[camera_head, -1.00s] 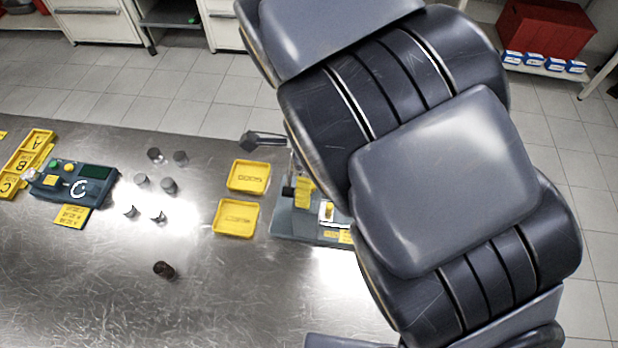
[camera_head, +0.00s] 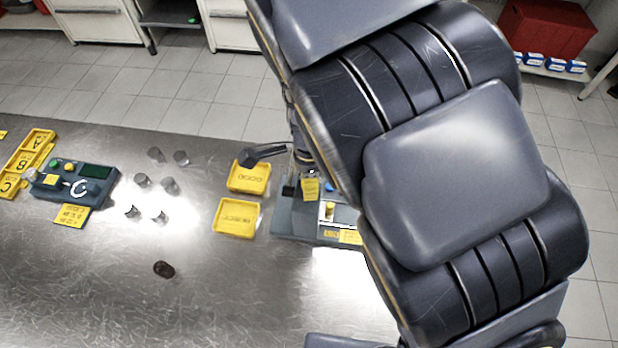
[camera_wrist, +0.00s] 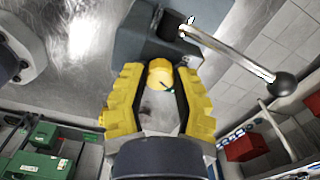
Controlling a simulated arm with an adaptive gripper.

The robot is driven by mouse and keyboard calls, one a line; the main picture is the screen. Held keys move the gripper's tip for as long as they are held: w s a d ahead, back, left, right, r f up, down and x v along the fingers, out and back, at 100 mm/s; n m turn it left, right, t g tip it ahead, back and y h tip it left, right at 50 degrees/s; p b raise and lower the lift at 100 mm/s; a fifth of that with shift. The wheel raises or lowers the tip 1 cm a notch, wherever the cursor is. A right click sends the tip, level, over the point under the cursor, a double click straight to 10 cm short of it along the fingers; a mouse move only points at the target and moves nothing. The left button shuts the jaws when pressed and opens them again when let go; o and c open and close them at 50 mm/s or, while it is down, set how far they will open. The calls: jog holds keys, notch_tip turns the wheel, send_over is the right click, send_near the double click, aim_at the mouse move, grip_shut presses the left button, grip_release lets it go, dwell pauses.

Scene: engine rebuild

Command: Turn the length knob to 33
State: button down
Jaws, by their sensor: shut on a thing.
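In the wrist view, my gripper (camera_wrist: 159,80) has its yellow fingers on either side of a round yellow knob (camera_wrist: 159,73) and is shut on it. A small dark mark shows on the knob's face. No number or scale that I can read shows beside it. The knob sits by a grey-blue base (camera_wrist: 140,40). In the head view, part of this grey-blue station (camera_head: 284,224) shows with small yellow parts; my arm hides my gripper and much of the station.
A metal lever (camera_wrist: 232,52) with a black ball (camera_wrist: 284,84) sticks out close to the right finger. Two yellow trays (camera_head: 250,188) (camera_head: 236,232) lie left of the station. Several grey cylinders (camera_head: 170,187), a dark round piece (camera_head: 164,269) and a control box (camera_head: 103,187) lie further left.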

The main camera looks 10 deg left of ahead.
jog(key=n, duration=0.5)
jog(key=shift+n, duration=0.3)
dwell(0.4)
jog(key=c, duration=0.8)
grip_release()
jog(key=shift+o, duration=0.2)
notch_tip(320, 180, up, 12)
jog(key=shift+d, duration=0.1)
